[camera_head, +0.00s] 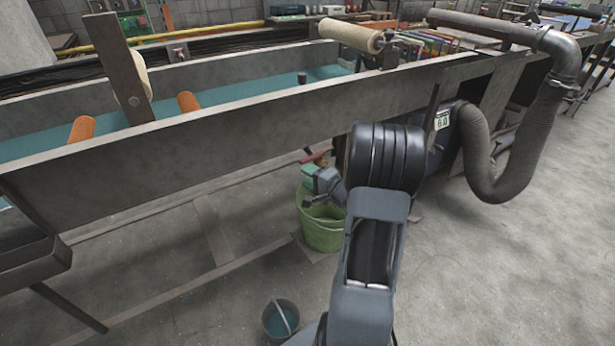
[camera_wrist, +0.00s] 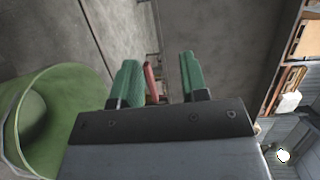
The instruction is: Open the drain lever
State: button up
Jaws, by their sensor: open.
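The drain lever (camera_wrist: 151,82) is a thin red bar in the wrist view. It shows in the gap between my fingers, closer to the left one. In the head view a small red part (camera_head: 320,157) shows under the trough, just above my gripper (camera_head: 309,171). My gripper (camera_wrist: 159,64) has green fingers, spread apart with the lever seen between them. I cannot tell whether either finger touches it. The lever's far end and its mount are partly hidden.
A green bucket (camera_head: 322,232) stands on the floor below my gripper; it fills the left of the wrist view (camera_wrist: 65,85). A grey bucket (camera_head: 280,318) stands nearer. The long grey trough (camera_head: 230,135) holds blue-green water. A ribbed hose (camera_head: 485,165) hangs at right.

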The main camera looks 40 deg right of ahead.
aim_at(310, 161)
jog(key=d+f+m+t+h+b, duration=0.1)
jog(key=d+f+m+h+b, duration=0.15)
jog(key=d+f+h, duration=0.35)
jog(key=shift+m+y, duration=0.35)
jog(key=shift+y, duration=0.25)
jog(key=w, duration=0.4)
jog(key=w+d, duration=0.1)
jog(key=w, duration=0.3)
jog(key=w+d+r, duration=0.1)
jog(key=w, duration=0.3)
jog(key=shift+w+d+b, duration=0.1)
jog(key=shift+w+b, duration=0.1)
jog(key=shift+b, duration=0.2)
grip_shut()
